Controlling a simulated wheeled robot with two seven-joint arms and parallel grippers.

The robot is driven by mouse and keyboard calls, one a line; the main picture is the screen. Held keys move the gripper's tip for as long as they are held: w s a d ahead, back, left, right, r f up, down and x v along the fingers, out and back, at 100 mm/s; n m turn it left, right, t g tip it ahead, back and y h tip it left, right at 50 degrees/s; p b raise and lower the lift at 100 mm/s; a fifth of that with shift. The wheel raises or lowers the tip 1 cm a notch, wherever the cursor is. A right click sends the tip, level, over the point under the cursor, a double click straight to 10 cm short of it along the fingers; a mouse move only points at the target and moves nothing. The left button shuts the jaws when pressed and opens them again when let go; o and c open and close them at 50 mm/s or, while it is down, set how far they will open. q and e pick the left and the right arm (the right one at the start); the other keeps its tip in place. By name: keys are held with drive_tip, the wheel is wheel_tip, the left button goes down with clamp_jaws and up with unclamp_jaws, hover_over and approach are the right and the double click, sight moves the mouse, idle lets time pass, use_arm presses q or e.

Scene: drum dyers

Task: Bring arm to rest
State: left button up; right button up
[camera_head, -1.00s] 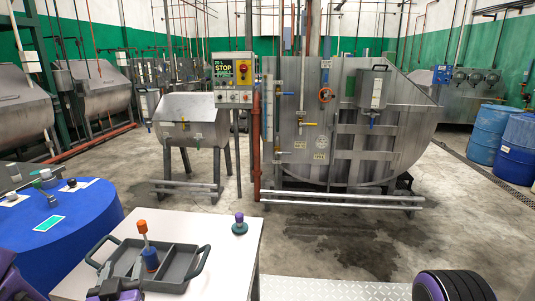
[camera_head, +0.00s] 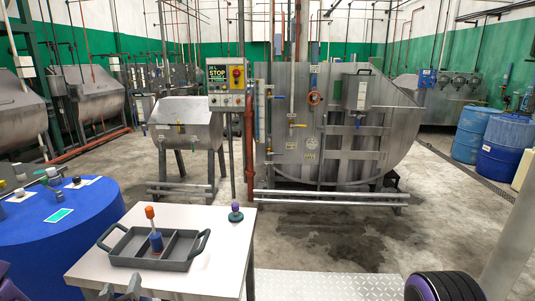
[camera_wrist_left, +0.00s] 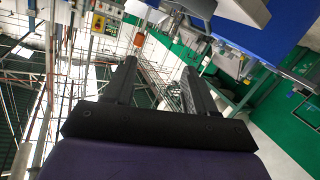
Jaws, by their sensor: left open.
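My left gripper (camera_head: 120,291) shows at the bottom edge of the head view, at the near edge of the white table (camera_head: 221,247). Its fingers are apart with nothing between them. In the left wrist view the open gripper (camera_wrist_left: 158,66) is also empty, with its two dark fingers spread. The grey tray (camera_head: 180,265) lies on the table just beyond the gripper, apart from it. My right gripper is out of view.
A purple-topped piece (camera_head: 235,213) stands at the table's far right corner. A blue drum (camera_head: 35,250) with small items on it stands to the left. A steel dyeing drum (camera_head: 340,150) stands behind. Blue barrels (camera_head: 501,145) are at right. Wet floor lies between.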

use_arm(q)
drive_tip(key=s+d+f+n+g+h, duration=0.1)
drive_tip(key=s+f+g, duration=0.25)
drive_tip(key=f, duration=0.55)
drive_tip(key=s+f+n+g, duration=0.1)
drive_tip(key=s+f+g, duration=0.1)
drive_tip(key=s+f, duration=0.45)
drive_tip(key=s+f+m+g, duration=0.1)
drive_tip(key=s+f+g, duration=0.5)
drive_tip(key=s+f, duration=0.9)
drive_tip(key=shift+s+d+f+h, duration=0.2)
drive_tip(key=shift+s+d+h, duration=0.25)
drive_tip(key=shift+s, duration=0.2)
